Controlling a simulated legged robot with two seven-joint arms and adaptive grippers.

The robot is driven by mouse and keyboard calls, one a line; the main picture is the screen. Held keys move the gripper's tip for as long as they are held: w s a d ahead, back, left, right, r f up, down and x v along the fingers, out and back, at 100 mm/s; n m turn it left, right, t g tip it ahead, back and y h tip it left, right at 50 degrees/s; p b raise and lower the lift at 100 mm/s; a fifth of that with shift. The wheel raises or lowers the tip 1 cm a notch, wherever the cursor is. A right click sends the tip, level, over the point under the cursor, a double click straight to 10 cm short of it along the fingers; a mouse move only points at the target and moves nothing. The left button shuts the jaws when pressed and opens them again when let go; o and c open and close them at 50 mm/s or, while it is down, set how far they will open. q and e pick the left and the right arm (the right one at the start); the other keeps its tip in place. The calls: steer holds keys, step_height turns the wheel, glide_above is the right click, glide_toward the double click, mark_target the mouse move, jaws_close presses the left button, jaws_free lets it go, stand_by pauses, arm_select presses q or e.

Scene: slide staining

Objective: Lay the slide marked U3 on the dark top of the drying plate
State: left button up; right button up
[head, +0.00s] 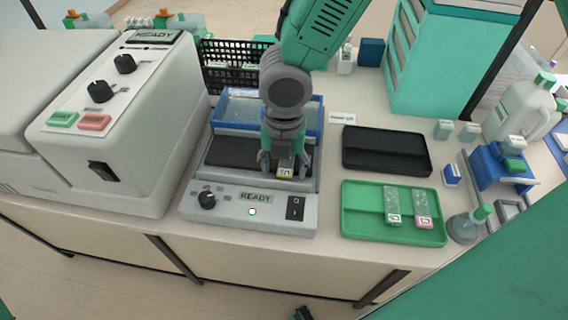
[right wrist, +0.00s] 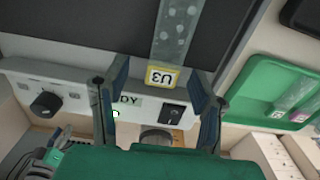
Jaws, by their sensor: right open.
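The U3 slide shows its yellow label (head: 285,172) in the head view, below my right gripper (head: 283,163). In the right wrist view the clear speckled slide (right wrist: 174,35) lies over the dark top (right wrist: 105,30) of the drying plate, its label at the front edge. The drying plate (head: 240,207) is a grey unit with a READY display and a knob. My right gripper is open, and in the right wrist view its fingers (right wrist: 160,110) stand apart on either side below the label, not touching it. My left gripper is not in view.
A green tray (head: 368,228) with two slides, labelled white and pink, lies to the right, with a black tray (head: 385,152) behind it. A large grey machine (head: 110,110) stands left. A black basket (head: 225,70) stands behind.

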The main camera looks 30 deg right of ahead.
steer(key=shift+r, duration=0.3)
step_height(320, 180, up, 11)
steer(key=shift+d, duration=0.15)
steer(key=shift+r, duration=0.1)
